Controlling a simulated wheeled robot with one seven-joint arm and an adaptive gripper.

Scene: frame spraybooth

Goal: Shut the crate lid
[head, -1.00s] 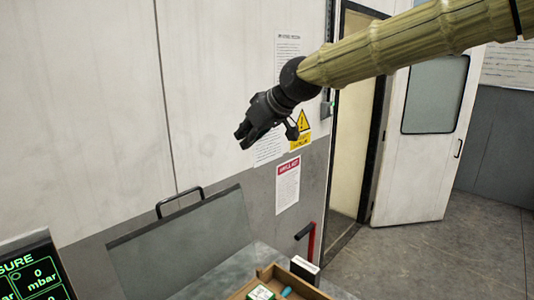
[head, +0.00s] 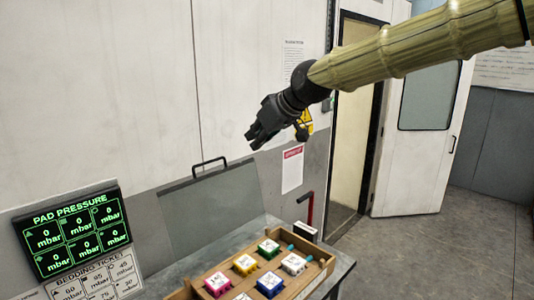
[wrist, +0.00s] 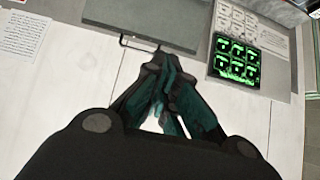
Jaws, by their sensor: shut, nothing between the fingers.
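The wooden crate (head: 318,273) sits on the table at the bottom of the head view, with its near side cut off by the frame. Inside the crate are several coloured blocks with white labelled tops. My gripper (head: 256,138) is shut and empty, in the air above the lid's handle and to its right in the picture. In the wrist view the fingers (wrist: 160,65) are together, and the lid (wrist: 150,22) and handle (wrist: 140,45) show beyond them.
A pad pressure display (head: 80,232) and a bedding ticket stand left of the crate. A small black-and-white box (head: 306,231) and a red post (head: 309,207) are at the table's right. A doorway opens further right. The space above the crate is clear.

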